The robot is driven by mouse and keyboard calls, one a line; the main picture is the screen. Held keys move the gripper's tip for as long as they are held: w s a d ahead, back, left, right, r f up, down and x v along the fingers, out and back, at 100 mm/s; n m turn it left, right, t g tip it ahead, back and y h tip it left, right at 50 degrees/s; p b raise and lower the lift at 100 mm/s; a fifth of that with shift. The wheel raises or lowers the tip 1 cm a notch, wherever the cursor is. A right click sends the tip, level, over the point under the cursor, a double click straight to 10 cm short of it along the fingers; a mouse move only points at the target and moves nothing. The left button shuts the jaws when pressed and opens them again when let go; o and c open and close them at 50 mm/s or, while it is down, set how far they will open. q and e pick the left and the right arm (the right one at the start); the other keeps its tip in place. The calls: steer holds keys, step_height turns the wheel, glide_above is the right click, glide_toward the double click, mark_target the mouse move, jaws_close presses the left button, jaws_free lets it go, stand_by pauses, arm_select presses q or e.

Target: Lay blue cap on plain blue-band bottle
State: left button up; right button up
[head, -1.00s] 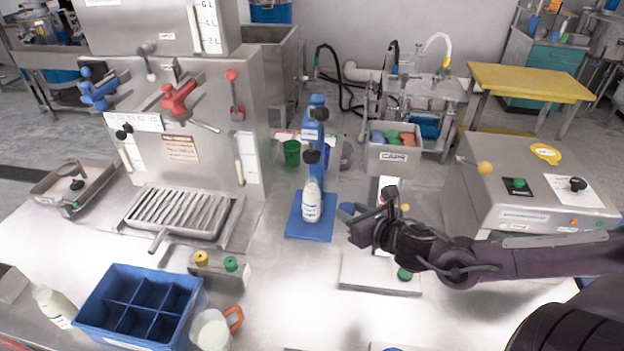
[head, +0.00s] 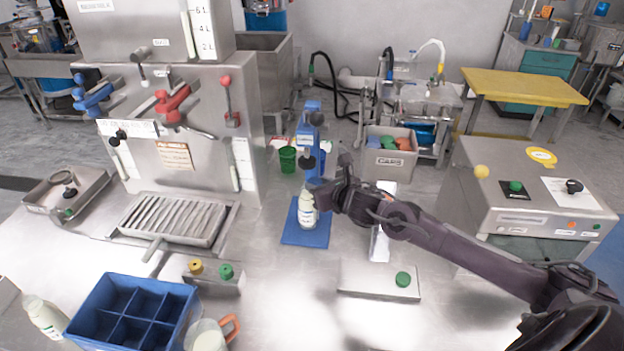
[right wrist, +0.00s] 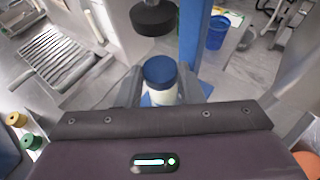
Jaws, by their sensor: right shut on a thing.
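A white bottle (head: 306,213) with a printed label stands upright on the blue base plate (head: 291,237) of the blue press stand (head: 309,137). My right gripper (head: 322,196) is at the bottle's neck, coming from the right. In the right wrist view the gripper (right wrist: 160,85) is shut on the blue cap (right wrist: 160,70), one finger on each side. The cap sits directly over the white bottle (right wrist: 161,98); whether it touches the rim I cannot tell. In the head view the cap is not clearly visible. My left gripper is not in view.
The press's black head (right wrist: 153,18) hangs close behind the cap. A grey caps bin (head: 390,163) stands at the back right. A blue divided crate (head: 181,301), another bottle (head: 43,314) and an orange-handled jug (head: 209,338) are at front left.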

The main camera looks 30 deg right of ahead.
mark_target(312, 179)
steer(key=shift+w+r, duration=0.1)
steer(key=shift+w, duration=0.25)
steer(key=w+p, duration=0.1)
steer(key=w, duration=0.1)
steer(key=shift+w+a+r, duration=0.1)
steer(key=shift+w+r, duration=0.05)
steer(key=shift+w, duration=0.25)
steer(key=shift+w+f+p, duration=0.1)
steer(key=shift+f+p, duration=0.3)
steer(key=shift+f, duration=0.65)
steer(key=shift+f+b, duration=0.6)
steer(key=shift+b, duration=0.2)
steer(key=o, duration=1)
